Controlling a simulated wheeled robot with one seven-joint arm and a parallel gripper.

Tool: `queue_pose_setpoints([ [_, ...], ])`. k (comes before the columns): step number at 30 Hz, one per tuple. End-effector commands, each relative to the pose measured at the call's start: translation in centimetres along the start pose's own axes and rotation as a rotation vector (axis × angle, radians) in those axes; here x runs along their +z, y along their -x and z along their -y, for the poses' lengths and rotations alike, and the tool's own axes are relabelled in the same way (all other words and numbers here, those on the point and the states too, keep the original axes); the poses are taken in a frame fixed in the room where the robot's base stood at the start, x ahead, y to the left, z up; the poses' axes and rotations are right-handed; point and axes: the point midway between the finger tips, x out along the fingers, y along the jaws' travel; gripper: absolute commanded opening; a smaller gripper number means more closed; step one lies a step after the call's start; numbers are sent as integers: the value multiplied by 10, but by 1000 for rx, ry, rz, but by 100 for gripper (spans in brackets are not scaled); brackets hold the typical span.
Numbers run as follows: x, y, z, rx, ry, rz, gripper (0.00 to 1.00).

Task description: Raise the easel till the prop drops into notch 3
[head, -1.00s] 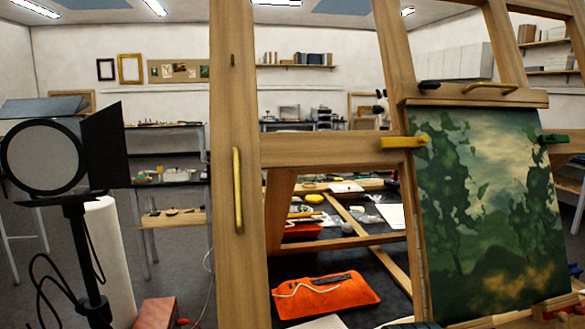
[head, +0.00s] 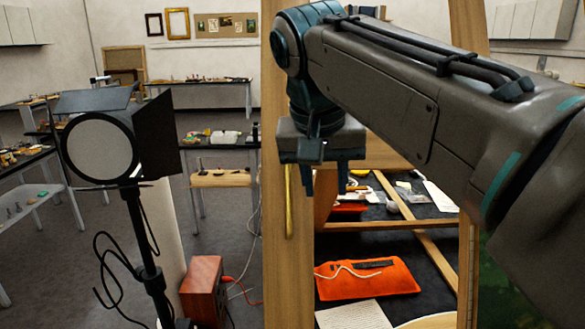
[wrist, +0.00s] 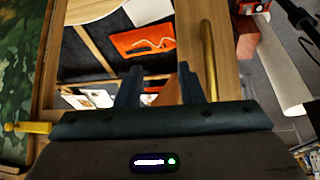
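The wooden easel's left upright (head: 285,285) stands in the middle of the head view, with a vertical brass handle (head: 289,205) on it. The handle (wrist: 207,50) also shows in the wrist view, close to the right-hand finger; I cannot tell if they touch. My gripper (head: 324,182) is open, fingers pointing down in the head view, beside the handle on its right. In the wrist view my gripper (wrist: 172,88) has its fingers wide apart with nothing seen held. A painting (wrist: 20,65) shows at the left there. The prop and its notches cannot be made out.
A studio lamp (head: 100,148) on a stand and a red box (head: 203,288) with cables are left of the easel. An orange pouch (head: 366,279) and papers lie on the dark surface behind the frame.

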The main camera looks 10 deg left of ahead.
Motion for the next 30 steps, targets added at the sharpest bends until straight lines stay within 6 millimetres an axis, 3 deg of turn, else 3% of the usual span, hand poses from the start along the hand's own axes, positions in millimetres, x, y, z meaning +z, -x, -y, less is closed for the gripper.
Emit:
queue_pose_setpoints([
  [1,-8,26,16,-4,4,-13,34],
  [6,-15,77,47,-7,-20,-38,34],
  [12,-15,99,61,-9,-38,-48,34],
  [17,-14,89,62,-8,-41,-49,34],
  [30,-18,11,62,-8,-40,-47,34],
])
